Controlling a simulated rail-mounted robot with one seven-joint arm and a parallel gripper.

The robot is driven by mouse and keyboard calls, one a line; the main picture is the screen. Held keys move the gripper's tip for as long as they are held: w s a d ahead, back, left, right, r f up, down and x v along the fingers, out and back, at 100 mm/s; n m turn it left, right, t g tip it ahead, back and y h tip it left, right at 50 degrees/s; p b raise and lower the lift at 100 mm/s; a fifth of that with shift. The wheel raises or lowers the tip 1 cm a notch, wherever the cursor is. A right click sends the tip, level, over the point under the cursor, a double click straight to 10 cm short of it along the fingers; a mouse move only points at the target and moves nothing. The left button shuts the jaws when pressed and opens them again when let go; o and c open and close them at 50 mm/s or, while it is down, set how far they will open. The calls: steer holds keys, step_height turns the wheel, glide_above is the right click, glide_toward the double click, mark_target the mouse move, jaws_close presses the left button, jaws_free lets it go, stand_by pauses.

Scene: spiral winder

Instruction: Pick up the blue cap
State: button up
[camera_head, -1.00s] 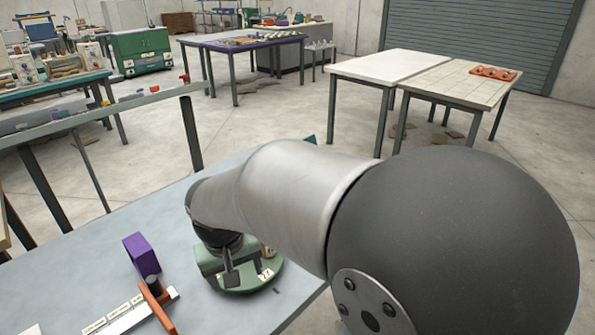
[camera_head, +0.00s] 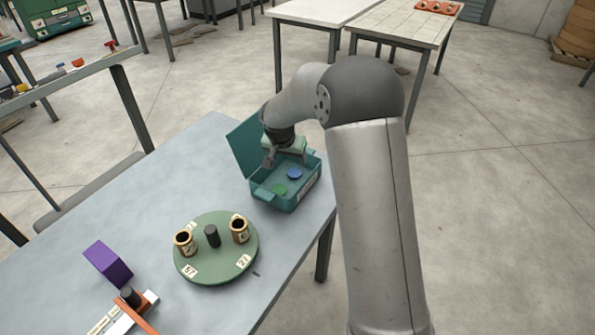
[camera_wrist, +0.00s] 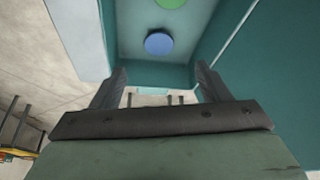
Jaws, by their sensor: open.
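The blue cap (camera_head: 294,174) lies flat inside the open teal box (camera_head: 312,183); it also shows in the wrist view (camera_wrist: 158,43). A green cap (camera_head: 280,189) lies near it in the same box, and its edge shows at the top of the wrist view (camera_wrist: 170,2). My gripper (camera_head: 284,160) is above the rear part of the box, with its fingers pointing down into it. In the wrist view its two fingers (camera_wrist: 158,80) are apart with nothing between them. The blue cap appears beyond the fingertips, not touched.
The box's raised lid (camera_head: 245,148) stands at its left. A green round turntable (camera_head: 215,272) with two brass-coloured cups and a dark central knob is in front of the box. A purple block (camera_head: 108,263) and an orange-handled fixture (camera_head: 131,310) are at the left.

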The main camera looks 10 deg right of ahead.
mark_target(294, 173)
steer(key=p+x, duration=0.2)
steer(key=x, duration=0.8)
steer(key=shift+d+p, duration=0.1)
steer(key=shift+p, duration=0.2)
steer(key=c, duration=1)
